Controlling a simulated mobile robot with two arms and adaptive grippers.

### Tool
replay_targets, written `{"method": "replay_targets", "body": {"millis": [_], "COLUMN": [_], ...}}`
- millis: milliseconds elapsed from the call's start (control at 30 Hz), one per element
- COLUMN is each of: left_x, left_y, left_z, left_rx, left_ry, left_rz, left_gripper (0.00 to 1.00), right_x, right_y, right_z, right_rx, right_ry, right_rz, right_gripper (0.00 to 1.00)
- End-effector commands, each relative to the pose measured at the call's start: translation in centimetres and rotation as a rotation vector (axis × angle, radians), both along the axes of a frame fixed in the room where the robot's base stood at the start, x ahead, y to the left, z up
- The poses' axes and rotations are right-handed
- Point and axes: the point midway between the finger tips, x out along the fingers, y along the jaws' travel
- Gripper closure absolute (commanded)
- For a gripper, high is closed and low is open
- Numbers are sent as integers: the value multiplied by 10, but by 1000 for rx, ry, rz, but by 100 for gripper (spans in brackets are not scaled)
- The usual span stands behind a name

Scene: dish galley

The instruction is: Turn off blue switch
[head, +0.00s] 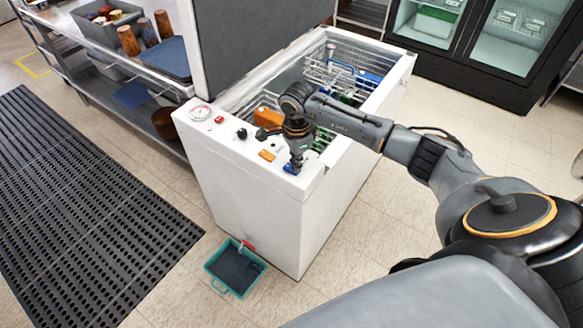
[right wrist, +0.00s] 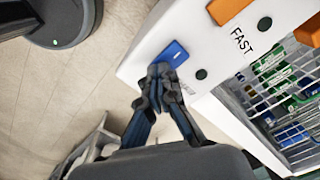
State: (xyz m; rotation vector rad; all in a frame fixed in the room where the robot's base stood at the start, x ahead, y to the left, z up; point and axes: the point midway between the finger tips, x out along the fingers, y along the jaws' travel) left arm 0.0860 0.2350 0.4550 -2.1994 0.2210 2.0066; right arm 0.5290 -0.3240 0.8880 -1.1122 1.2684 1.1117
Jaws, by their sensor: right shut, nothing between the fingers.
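The blue switch (right wrist: 174,52) is a small blue rocker with a short white mark, near the corner of the white machine's top panel. In the head view the blue switch (head: 288,168) is partly hidden by my gripper. My right gripper (right wrist: 160,76) is shut and empty, with its fingertips at the near edge of the blue switch; I cannot tell whether they touch it. In the head view the right gripper (head: 295,166) points down over the panel's front corner. My left gripper is not in view.
The white machine (head: 250,200) also carries an orange switch (head: 267,155), a gauge (head: 200,112) and knobs. Wire racks fill its open top. A teal bin (head: 234,268) stands on the floor before it. A steel shelf (head: 150,70) is at left, with a black mat (head: 90,200) on the floor.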

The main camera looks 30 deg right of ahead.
Motion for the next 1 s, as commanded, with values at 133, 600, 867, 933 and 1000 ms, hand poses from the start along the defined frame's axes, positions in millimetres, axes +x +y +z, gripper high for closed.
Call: {"method": "replay_targets", "body": {"millis": [133, 600, 867, 933, 1000], "left_x": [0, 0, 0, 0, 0], "left_y": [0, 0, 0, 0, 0], "left_z": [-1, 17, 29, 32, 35], "left_rx": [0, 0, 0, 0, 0], "left_ry": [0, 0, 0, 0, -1], "left_rz": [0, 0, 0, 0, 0], "left_gripper": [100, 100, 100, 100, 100], "right_x": [0, 0, 0, 0, 0], "right_y": [0, 0, 0, 0, 0], "right_z": [-2, 29, 50, 56, 61], "right_rx": [0, 0, -1, 0, 0], "right_ry": [1, 0, 0, 0, -1], "right_rz": [0, 1, 0, 0, 0], "right_gripper": [100, 100, 100, 100, 100]}}
